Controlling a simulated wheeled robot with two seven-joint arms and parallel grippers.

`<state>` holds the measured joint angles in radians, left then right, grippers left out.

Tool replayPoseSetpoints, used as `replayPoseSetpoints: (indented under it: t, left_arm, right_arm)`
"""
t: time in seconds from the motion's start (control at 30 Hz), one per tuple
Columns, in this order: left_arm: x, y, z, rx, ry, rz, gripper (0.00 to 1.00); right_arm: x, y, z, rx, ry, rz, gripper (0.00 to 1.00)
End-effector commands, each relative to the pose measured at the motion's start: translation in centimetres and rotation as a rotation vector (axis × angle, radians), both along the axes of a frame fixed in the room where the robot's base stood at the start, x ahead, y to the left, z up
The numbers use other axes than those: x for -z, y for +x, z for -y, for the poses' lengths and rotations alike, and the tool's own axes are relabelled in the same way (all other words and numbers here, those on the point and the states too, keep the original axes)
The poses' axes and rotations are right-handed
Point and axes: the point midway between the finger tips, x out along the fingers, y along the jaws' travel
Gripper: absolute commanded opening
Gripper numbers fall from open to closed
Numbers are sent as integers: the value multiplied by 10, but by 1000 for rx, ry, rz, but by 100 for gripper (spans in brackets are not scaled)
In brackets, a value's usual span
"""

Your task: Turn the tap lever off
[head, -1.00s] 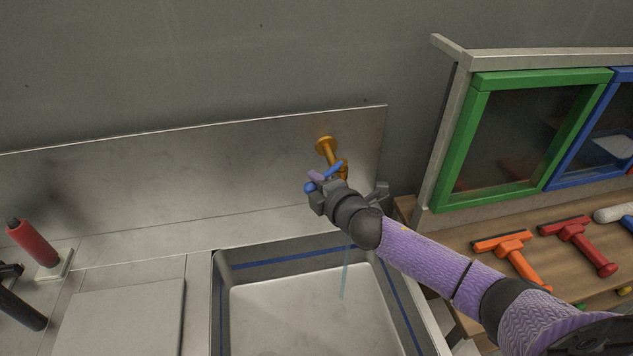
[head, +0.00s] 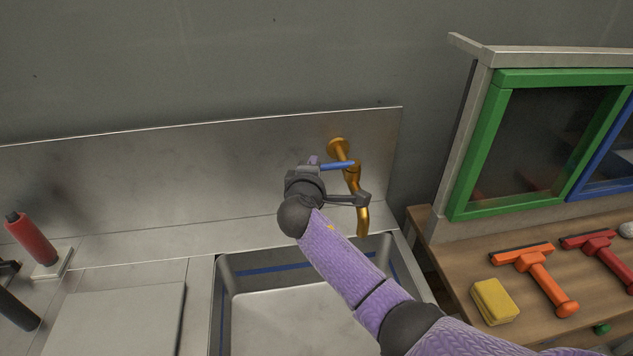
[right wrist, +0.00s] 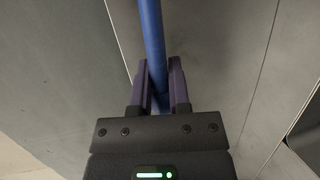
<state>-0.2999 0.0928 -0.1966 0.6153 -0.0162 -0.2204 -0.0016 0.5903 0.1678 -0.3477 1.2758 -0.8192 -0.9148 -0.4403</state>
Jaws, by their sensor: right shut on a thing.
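The brass tap (head: 361,205) comes out of the metal backsplash above the sink, with its spout pointing down. Its blue lever (head: 338,167) lies nearly level, pointing left from the tap body. My right gripper (head: 314,163) is left of the tap, shut on the lever near its free end. In the right wrist view the lever (right wrist: 152,45) runs between the two purple fingers of the gripper (right wrist: 160,70). No water stream shows below the spout. The dark gripper body hides the lever's tip in the head view.
The sink basin (head: 232,285) lies below, partly behind my right arm. A red cylinder (head: 32,240) stands at the left. A wooden bench at the right holds a yellow sponge (head: 494,301), an orange squeegee (head: 538,278) and a red squeegee (head: 603,253), under a green-framed cabinet (head: 478,150).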

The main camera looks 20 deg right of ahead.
Motion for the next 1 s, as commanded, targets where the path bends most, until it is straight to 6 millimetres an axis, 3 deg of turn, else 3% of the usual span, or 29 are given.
replayPoseSetpoints:
  t: [0.23,0.77,0.8,0.97,1.0]
  left_arm:
    - [17,-2,0,0,0,-4,100]
    - [19,-2,0,0,0,-5,100]
    - [19,-2,0,0,-1,-5,100]
    - [19,-2,1,0,-2,-6,100]
    - [19,-2,1,0,-2,-6,100]
  right_arm:
    - [4,7,0,81,3,-5,0]
    - [2,9,2,109,3,-4,0]
    - [2,9,2,109,2,-3,24]
    - [1,9,2,109,1,-3,57]
    - [1,9,2,109,1,-2,57]
